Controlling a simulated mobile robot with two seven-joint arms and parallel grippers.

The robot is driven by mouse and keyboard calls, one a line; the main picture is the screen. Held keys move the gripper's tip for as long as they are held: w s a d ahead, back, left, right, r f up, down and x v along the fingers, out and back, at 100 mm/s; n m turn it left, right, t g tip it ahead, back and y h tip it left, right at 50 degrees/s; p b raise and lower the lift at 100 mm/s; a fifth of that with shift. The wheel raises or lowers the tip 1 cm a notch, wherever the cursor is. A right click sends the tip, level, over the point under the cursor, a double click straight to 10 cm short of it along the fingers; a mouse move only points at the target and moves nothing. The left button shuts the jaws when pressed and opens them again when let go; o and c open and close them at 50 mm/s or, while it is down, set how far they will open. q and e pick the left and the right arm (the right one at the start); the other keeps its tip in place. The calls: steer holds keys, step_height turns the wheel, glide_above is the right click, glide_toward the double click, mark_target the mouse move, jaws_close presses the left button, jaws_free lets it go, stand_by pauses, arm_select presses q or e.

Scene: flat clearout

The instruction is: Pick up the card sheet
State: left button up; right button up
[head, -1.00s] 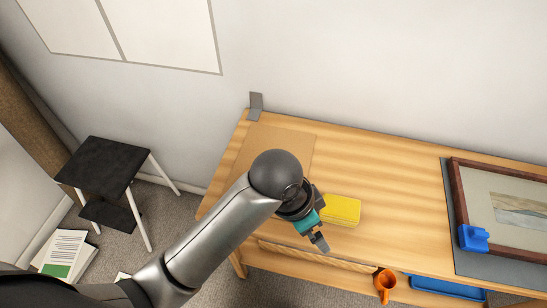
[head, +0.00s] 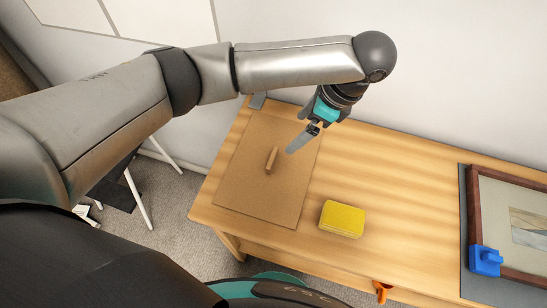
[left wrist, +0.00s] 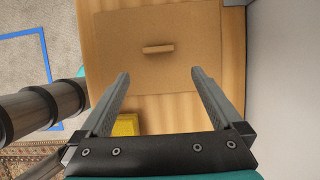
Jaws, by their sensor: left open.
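The card sheet (head: 248,190) is a flat brown rectangle lying on the left end of the wooden table, with a small raised tab (head: 271,159) near its middle. In the left wrist view the sheet (left wrist: 195,60) lies beyond my fingertips, with the tab (left wrist: 157,49) crosswise ahead of the gap between them. My left gripper (head: 297,145) is open and empty, at the sheet's right edge in the head view and apparently above the table. It also shows in the left wrist view (left wrist: 158,75). My right gripper is not in view.
A yellow block (head: 342,219) stands right of the sheet on the wooden table (head: 400,190). A framed picture (head: 475,205) with a blue object (head: 485,261) lies further right. A grey bracket (head: 258,101) stands at the back edge. An orange mug (head: 382,290) is below the front edge.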

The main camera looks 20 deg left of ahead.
arm_select(q)
steer(key=b, duration=0.3)
glide_toward(272, 157)
steer(key=x, duration=0.2)
steer(key=shift+w+a+f, duration=0.1)
steer(key=shift+f, duration=0.2)
steer(key=shift+b+x, duration=0.85)
steer(key=shift+x, duration=2.3)
steer(key=c, duration=1.1)
steer(key=shift+r, duration=0.1)
